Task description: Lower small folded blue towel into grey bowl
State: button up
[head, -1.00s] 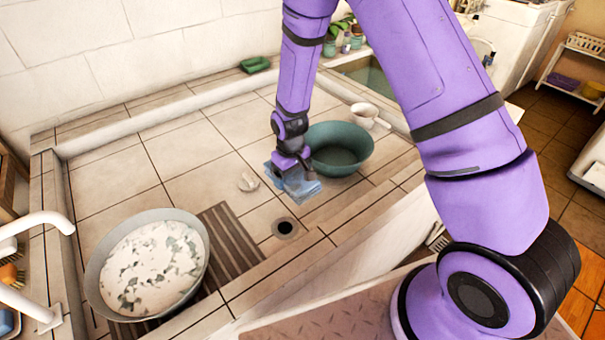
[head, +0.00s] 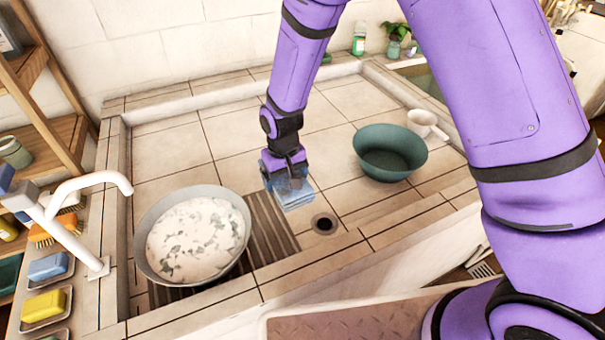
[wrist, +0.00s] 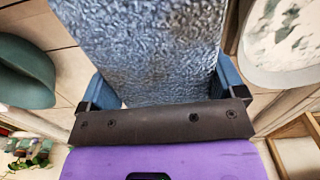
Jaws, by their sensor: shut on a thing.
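The small folded blue towel (head: 296,196) is held between the fingers of my gripper (head: 284,172). In the wrist view the textured towel (wrist: 150,45) fills the space between the two blue fingers. The grey bowl (head: 141,240) is left of the towel in the head view and holds whitish, foamy-looking contents with grey-green patches. The towel is to the right of the bowl's rim, apart from it, and seems to be above the tiles near the slatted rack. In the wrist view, part of the bowl (wrist: 237,28) shows at the upper right.
A green basin (head: 390,165) stands to the right, with a white dipper (head: 425,122) behind it. The bowl stands on a brown slatted rack (head: 268,228), beside a drain (head: 324,224). A white tap (head: 95,183) rises at the left, near soaps and brushes.

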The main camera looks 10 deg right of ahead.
jog(key=s+a, duration=0.3)
jog(key=a, duration=0.7)
jog(key=s+a, duration=0.3)
jog(key=a, duration=0.8)
jog(key=shift+s+a+f, duration=0.2)
jog(key=shift+a, duration=0.05)
jog(key=shift+f, duration=0.1)
jog(key=shift+f, duration=5.25)
jog(key=shift+f, duration=0.1)
jog(key=o, duration=0.7)
notch_tip(320, 180, up, 11)
jog(key=shift+f, duration=0.1)
